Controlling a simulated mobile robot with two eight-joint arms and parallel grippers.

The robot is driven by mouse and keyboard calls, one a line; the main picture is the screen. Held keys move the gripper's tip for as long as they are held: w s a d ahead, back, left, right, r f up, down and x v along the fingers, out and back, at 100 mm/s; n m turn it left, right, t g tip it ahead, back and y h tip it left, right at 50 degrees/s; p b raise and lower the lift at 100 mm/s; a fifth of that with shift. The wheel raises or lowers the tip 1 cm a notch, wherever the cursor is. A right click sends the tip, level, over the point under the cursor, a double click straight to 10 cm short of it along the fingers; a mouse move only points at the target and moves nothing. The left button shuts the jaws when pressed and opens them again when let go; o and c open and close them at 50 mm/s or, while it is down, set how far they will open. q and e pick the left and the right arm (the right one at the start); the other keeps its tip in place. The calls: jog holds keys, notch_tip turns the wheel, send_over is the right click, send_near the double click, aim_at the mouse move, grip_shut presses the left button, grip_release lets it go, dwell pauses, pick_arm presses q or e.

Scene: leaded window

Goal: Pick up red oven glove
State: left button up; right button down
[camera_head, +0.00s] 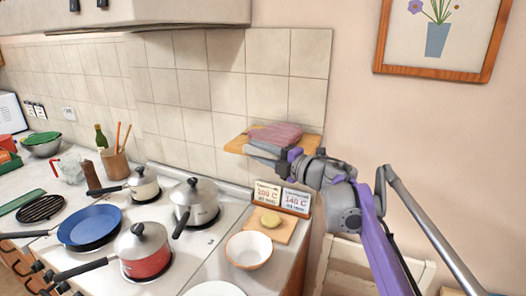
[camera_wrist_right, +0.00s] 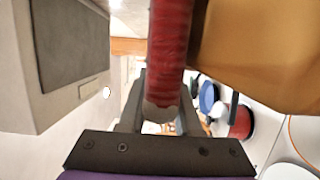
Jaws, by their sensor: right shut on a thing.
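The red oven glove (camera_head: 277,133) appears as a flat pinkish-red thing at a wooden board (camera_head: 238,146) by the tiled wall. My right gripper (camera_head: 272,150) reaches it from the right. In the right wrist view the red glove (camera_wrist_right: 168,45) runs as a narrow strip between the fingers of my right gripper (camera_wrist_right: 163,90), which is shut on it. The board (camera_wrist_right: 255,50) is close beside it there. I cannot tell whether the glove still touches the board. My left gripper is not in view.
Several pots and a blue pan (camera_head: 90,226) stand on the stove at left. A framed picture (camera_head: 440,38) hangs upper right.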

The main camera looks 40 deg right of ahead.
jog(key=r, duration=0.6)
jog(key=shift+s+a+r, duration=0.15)
jog(key=shift+a+r, duration=0.1)
jog(key=shift+a, duration=0.1)
jog(key=s+a, duration=0.4)
jog(key=a, duration=0.4)
jog(key=s+a, duration=0.4)
jog(key=a, duration=0.4)
jog(key=shift+s+a+b, duration=0.3)
jog(key=shift+s+a, duration=0.1)
jog(key=shift+f, duration=0.1)
jog(key=c, duration=1.2)
grip_release()
grip_shut()
